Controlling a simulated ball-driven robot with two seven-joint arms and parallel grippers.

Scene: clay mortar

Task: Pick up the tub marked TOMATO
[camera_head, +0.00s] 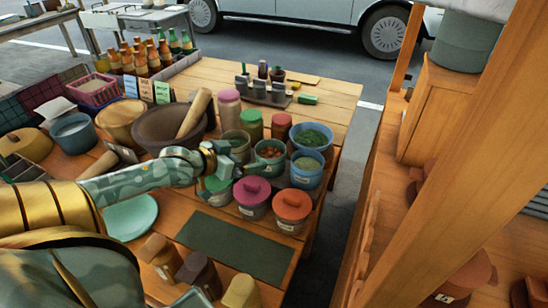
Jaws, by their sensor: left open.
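My left gripper (243,158) reaches in from the left over the tubs. It is open and its fingers point right, close to a dark green open tub (269,161) with red-orange bits inside. I cannot tell whether the fingers touch that tub. Labels on the tubs are too small to read, so I cannot make out the word TOMATO. In front stand lidded tubs: green (218,187), magenta (252,192) and orange (292,206). My right gripper is not in view.
A large brown mortar with a pestle (195,113) stands left of the tubs. Pink, green and red lidded jars (230,105) stand behind. A dark green mat (236,247) lies bare in front. A wooden post (450,150) rises at right, beyond the table edge.

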